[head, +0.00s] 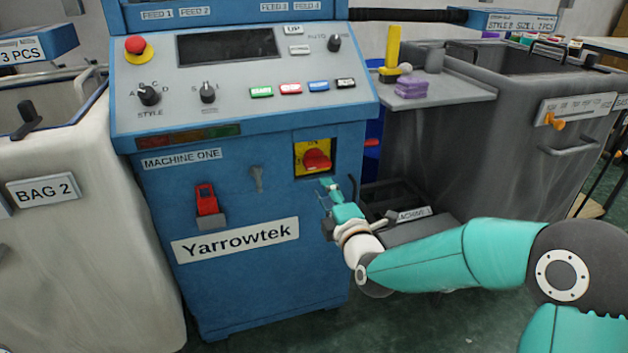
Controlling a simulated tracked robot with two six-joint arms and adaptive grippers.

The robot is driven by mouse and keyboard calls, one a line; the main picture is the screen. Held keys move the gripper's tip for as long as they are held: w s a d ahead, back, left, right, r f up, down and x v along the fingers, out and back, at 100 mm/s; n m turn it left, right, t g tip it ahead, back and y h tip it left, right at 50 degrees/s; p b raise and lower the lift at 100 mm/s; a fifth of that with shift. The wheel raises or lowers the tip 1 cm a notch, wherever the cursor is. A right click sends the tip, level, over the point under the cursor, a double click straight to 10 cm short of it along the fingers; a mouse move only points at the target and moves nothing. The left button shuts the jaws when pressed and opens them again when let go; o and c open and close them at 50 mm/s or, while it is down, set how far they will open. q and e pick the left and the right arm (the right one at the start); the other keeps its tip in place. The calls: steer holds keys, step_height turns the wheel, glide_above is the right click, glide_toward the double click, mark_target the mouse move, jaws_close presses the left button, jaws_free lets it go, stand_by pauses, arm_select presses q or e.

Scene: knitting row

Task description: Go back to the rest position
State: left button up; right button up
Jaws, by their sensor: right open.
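My right arm comes in from the lower right in teal and grey. Its gripper (326,190) is open and empty, in front of the blue machine cabinet (240,260). It is just below the red rotary switch (317,160) on its yellow plate; I cannot tell whether it touches the cabinet. My left gripper is not in view.
The control panel (240,90) has a red emergency button (136,46), knobs and coloured buttons. A white bag bin (80,230) stands left. A grey bin (480,150) with a side shelf (455,92) stands right. Green floor (400,325) shows below my arm.

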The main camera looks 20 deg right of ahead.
steer(key=s+a+f+m+g+y, duration=0.15)
steer(key=s+f+g, duration=0.3)
steer(key=f, duration=0.95)
steer(key=s+a+f+m+g+h, duration=0.1)
steer(key=s+f+m+g, duration=0.3)
steer(key=f, duration=1)
steer(key=s+a+f+m+g+y, duration=0.25)
steer(key=s+f+m+g, duration=0.25)
steer(key=s+f, duration=0.8)
steer(key=s+a+m+g, duration=0.3)
steer(key=s+m+g, duration=0.1)
steer(key=s+m, duration=0.7)
step_height(320, 180, up, 31)
steer(key=p, duration=3.1)
steer(key=shift+s+r+n, duration=0.15)
steer(key=shift+s+n, duration=0.3)
